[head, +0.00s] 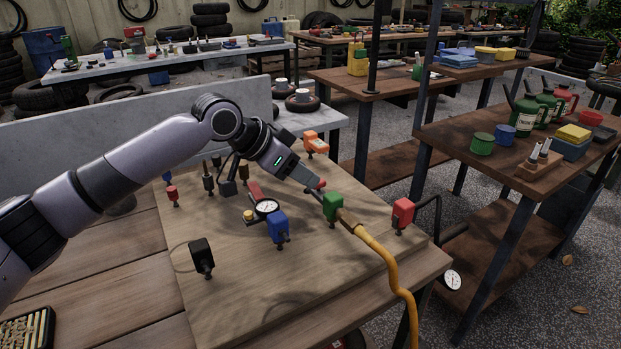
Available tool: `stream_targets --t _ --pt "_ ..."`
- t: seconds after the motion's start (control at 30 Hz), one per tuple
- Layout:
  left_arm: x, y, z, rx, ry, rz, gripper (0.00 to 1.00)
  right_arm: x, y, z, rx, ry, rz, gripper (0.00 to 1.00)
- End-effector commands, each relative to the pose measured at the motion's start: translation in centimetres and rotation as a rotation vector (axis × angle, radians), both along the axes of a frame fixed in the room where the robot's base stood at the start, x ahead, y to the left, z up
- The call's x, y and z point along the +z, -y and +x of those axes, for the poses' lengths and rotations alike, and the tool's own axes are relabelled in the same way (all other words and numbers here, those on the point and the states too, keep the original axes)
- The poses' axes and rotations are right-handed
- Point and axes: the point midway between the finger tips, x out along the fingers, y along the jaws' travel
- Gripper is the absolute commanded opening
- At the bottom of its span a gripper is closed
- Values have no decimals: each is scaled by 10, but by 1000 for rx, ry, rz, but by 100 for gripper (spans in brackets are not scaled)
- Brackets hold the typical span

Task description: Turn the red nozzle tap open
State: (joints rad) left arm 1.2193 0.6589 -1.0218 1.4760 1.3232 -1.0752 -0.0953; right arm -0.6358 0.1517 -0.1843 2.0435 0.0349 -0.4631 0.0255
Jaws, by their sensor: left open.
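My left gripper (318,194) reaches down from the left over the wooden work surface (225,290). Its fingers are open, with the tips close to a green block (332,206). A small red part (320,184), which looks like the red nozzle tap, shows just behind the fingertips and is partly hidden by them. I cannot tell whether the fingers touch it. A brass fitting (348,219) sits beside the green block, at the end of a yellow hose (382,258). My right gripper is not in view.
A round gauge (266,207) and a blue block (278,228) stand left of the gripper. A red block (403,212) stands at the right edge, an orange one (315,142) behind. A black block (202,257) is at front left. The front surface is clear.

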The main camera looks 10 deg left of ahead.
Motion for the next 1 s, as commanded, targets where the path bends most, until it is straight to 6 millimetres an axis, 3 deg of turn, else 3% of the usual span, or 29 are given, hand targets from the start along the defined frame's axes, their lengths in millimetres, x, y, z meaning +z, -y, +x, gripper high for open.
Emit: stream_targets --t 0.2,0.53,0.57,0.6,0.7,1.0 --pt "-18 13 13 -1 0 1 43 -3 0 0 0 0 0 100" --pt "-21 15 15 0 1 1 43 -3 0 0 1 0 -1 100" --pt "-21 15 15 0 1 1 39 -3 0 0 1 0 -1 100" --pt "-21 15 15 0 1 1 26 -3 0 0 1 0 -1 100" --pt "-21 15 15 0 1 1 0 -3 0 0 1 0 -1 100" --pt "-20 16 14 14 0 2 0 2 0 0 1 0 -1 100"
